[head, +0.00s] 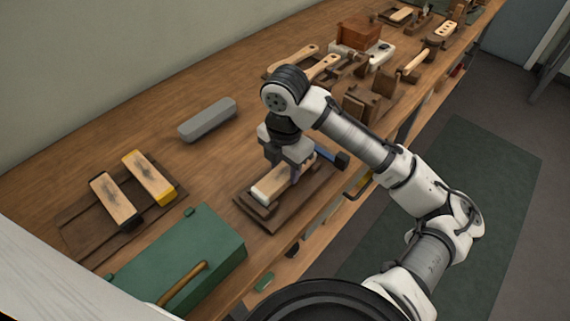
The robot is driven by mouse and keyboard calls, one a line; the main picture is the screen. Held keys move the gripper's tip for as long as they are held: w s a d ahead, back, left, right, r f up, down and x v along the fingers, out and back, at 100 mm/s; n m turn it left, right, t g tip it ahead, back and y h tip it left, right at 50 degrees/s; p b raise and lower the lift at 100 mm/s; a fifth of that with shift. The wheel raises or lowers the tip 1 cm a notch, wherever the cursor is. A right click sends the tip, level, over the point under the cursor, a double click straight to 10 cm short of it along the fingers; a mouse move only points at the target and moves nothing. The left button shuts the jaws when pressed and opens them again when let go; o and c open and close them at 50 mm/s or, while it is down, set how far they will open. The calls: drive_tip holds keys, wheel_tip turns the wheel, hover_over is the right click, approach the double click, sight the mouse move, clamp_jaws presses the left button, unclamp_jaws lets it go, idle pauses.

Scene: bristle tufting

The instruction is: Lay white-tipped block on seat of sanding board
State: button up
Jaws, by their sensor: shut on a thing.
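The white-tipped block (270,186) is a pale wooden block with a white end facing the lower left. My gripper (291,172) points down and is shut on it, hiding its far part. The block is over the dark brown sanding board (277,219), roughly lined up with the board's length. I cannot tell from this view whether the block touches the seat or hangs just above it.
A dark tray (77,234) at left has a black-ended block (116,200) and a yellow-ended block (149,177). A grey bar (207,120) lies behind. A green case (195,250) stands near the front. Wooden tools crowd the far bench.

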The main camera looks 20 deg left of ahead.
drive_tip(key=shift+f, duration=0.4)
idle(0.5)
drive_tip(key=o, duration=1.6)
drive_tip(key=shift+c, duration=0.2)
drive_tip(key=shift+r, duration=0.15)
drive_tip(key=shift+r+p, duration=3.5)
drive_tip(key=shift+r, duration=0.45)
drive_tip(key=shift+f, duration=0.1)
